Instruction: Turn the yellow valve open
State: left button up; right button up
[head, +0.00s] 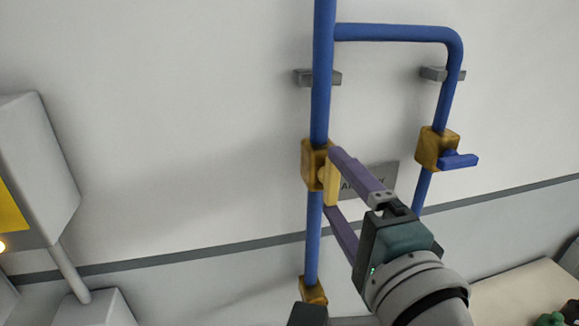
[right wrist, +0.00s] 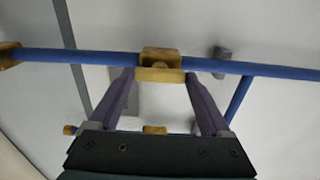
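The yellow valve (head: 312,152) sits on the vertical blue pipe, with its yellow handle (head: 331,185) upright in front of the body. My right gripper (head: 332,181) is open around the handle. One purple fingertip is at the handle's upper end and the other is at its lower end. In the right wrist view the valve (right wrist: 160,58) lies straight ahead, and the handle (right wrist: 159,75) spans between the fingertips. Whether the fingertips press on it I cannot tell. My left gripper does not show.
A second yellow valve (head: 437,148) with a blue handle (head: 458,160) is on the right pipe. A grey sign (head: 382,178) is partly hidden behind my gripper. A grey wall box (head: 35,165) stands at left, and a pale surface (head: 515,293) lies at lower right.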

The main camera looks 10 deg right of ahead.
jog(key=shift+o, duration=1.3)
jog(key=shift+s, duration=0.1)
jog(key=s+b, duration=0.2)
jog(key=s, duration=0.7)
jog(key=shift+s+d+b, duration=0.15)
jog(key=shift+s+b, duration=0.15)
jog(key=shift+s, duration=0.1)
